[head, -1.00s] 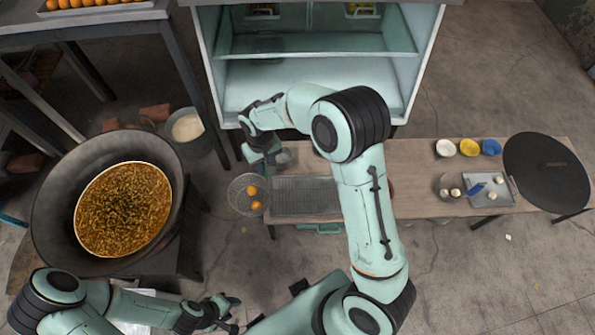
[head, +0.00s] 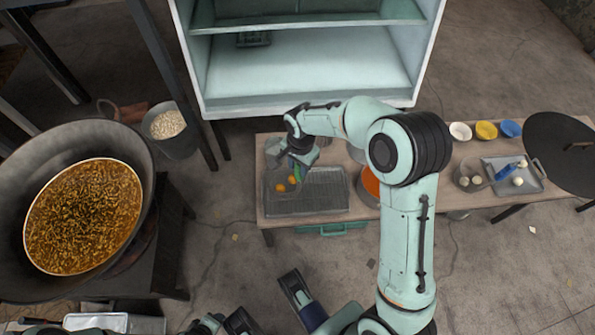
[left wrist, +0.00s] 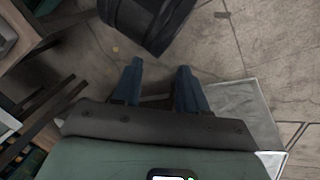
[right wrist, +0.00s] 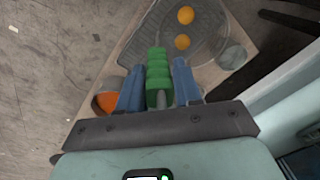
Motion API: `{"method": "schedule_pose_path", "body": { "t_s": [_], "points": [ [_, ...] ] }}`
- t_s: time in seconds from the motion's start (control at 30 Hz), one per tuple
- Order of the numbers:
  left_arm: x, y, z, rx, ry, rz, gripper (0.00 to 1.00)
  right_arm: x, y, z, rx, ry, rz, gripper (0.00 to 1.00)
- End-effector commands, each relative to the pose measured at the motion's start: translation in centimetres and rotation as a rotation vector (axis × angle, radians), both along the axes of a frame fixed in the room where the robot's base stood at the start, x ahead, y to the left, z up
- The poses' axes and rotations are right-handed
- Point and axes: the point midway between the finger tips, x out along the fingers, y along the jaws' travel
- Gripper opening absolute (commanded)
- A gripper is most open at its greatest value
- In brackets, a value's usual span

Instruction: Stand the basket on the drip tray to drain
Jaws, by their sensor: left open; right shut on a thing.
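The wire basket (right wrist: 208,30) holds two orange balls (right wrist: 182,41). In the right wrist view, my right gripper (right wrist: 158,88) is shut on its green handle (right wrist: 157,65). In the head view the balls (head: 281,187) appear over the left part of the drip tray (head: 325,204), a grey ribbed tray on the wooden bench. The basket's mesh is hard to make out there, and I cannot tell whether it touches the tray. My right gripper (head: 299,163) is at the tray's back edge. My left gripper (left wrist: 160,90) is open and empty, away from the bench.
A wok (head: 95,215) of bubbling oil stands left, with a bucket (head: 170,128) behind it. An orange-filled container (head: 370,184) is right of the tray. Small bowls (head: 486,130), a metal tray (head: 533,182) and a black lid (head: 558,155) lie further right. An open cabinet (head: 300,75) stands behind.

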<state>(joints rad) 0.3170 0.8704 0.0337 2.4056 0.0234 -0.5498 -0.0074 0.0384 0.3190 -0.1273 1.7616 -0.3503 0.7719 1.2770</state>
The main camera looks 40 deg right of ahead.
Motion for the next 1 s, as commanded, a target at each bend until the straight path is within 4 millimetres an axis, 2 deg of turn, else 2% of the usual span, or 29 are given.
{"method": "schedule_pose_path", "body": {
  "t_s": [0.03, 0.37, 0.63, 1.0],
  "points": [
    [0.2, 0.1, -0.7, 0.002, -0.005, 0.003, 0.43, 0.1, -0.3, -0.6, 0.000, -0.003, -0.024, 0.00],
    [1.2, 0.5, -1.4, 0.014, -0.030, 0.012, 0.43, 0.1, -0.5, -1.3, -0.001, -0.006, -0.059, 0.00],
    [3.1, 1.5, -2.8, 0.039, -0.079, 0.032, 0.43, 0.1, -0.5, -3.1, 0.000, -0.004, -0.058, 0.00],
    [0.4, 2.3, -6.3, 0.044, 0.016, 0.041, 0.43, 0.1, -0.5, -5.6, -0.001, -0.006, -0.056, 0.00]
  ]
}}
